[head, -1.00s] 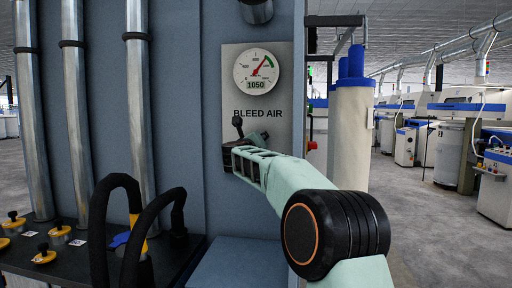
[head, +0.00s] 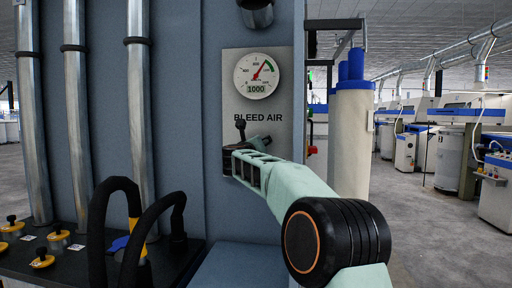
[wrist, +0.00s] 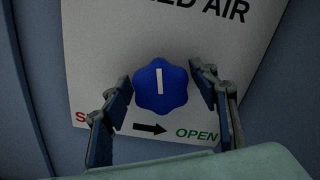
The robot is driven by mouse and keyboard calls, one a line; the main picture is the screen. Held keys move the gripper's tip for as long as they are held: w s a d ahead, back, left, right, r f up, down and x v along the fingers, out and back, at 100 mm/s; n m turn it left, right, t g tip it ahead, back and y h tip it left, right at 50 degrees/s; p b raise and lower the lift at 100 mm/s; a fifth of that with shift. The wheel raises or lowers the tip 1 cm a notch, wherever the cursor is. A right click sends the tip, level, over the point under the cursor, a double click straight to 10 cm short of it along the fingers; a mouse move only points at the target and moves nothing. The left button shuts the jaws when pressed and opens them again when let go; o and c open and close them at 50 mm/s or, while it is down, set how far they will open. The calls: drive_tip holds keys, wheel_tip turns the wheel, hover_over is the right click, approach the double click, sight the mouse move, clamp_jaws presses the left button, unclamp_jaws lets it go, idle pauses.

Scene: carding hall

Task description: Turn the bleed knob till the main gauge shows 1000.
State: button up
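The main gauge (head: 256,75) is a round white dial with a red needle and a green band, on a pale panel above the words BLEED AIR. Its digital window reads 1000. The bleed knob (wrist: 162,86) is blue and lobed, with a white line standing nearly upright in the wrist view. My gripper (wrist: 160,77) has one finger on each side of the knob, with a small gap showing at both sides, so it is open around it. In the head view my arm and gripper hide the knob.
The label below the knob has an arrow (wrist: 150,128) pointing right towards a green OPEN (wrist: 197,134); the word at left is mostly hidden. A black bench (head: 75,262) with yellow knobs and black hoses stands at lower left. Open floor (head: 420,225) lies to the right.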

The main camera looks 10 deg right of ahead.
drive_tip(key=shift+s, duration=0.1)
drive_tip(key=v, duration=1.2)
drive_tip(key=shift+r, duration=0.1)
